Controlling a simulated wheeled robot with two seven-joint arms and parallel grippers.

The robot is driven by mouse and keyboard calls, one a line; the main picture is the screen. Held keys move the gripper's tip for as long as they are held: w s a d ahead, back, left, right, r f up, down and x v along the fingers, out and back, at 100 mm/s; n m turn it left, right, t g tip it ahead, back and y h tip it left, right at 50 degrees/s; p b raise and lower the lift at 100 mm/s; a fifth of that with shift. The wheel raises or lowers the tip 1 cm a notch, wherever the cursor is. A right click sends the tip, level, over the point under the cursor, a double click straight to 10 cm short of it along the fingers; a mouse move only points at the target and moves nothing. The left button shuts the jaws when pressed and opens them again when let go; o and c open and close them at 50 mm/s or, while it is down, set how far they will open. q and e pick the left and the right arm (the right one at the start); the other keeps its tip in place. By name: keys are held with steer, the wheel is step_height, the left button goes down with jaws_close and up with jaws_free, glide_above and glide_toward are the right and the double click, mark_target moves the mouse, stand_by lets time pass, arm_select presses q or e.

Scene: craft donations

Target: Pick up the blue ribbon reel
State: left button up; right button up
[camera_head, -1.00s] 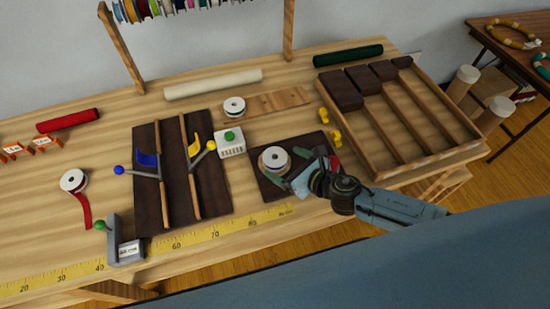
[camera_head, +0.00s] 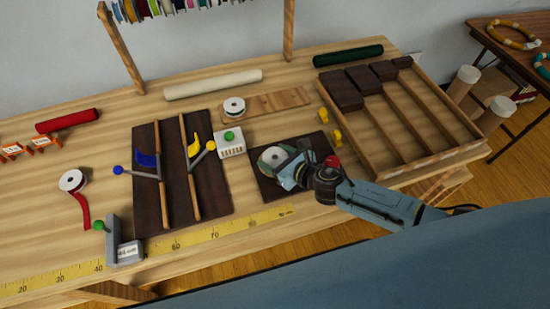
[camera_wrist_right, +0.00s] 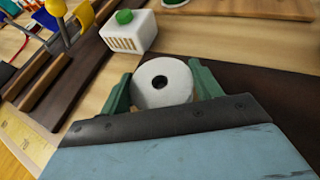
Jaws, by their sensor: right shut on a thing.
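A white-flanged reel (camera_head: 271,156) is on the dark mat at the front right of the bench. It also shows in the right wrist view (camera_wrist_right: 161,83), its round white top facing up with a dark centre hole. Its ribbon colour is hidden, so I cannot tell whether it is blue. My right gripper (camera_head: 277,161) is shut on this reel, with one green finger (camera_wrist_right: 117,96) on each side of it. Whether the reel is clear of the mat I cannot tell. My left gripper is not in view.
The dark mat (camera_head: 312,144) lies beside a wooden compartment tray (camera_head: 421,115) with dark blocks. A white box with a green button (camera_head: 229,144) stands to the left. Another reel (camera_head: 234,106) sits on a wooden board. A red-ribbon reel (camera_head: 72,181) lies far left.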

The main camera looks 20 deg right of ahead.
mark_target(276, 160)
step_height(276, 160, up, 9)
steer(key=p, duration=0.4)
steer(key=shift+f+p, duration=0.1)
steer(key=shift+p, duration=0.25)
steer(key=shift+c, duration=0.4)
steer(key=shift+r, duration=0.65)
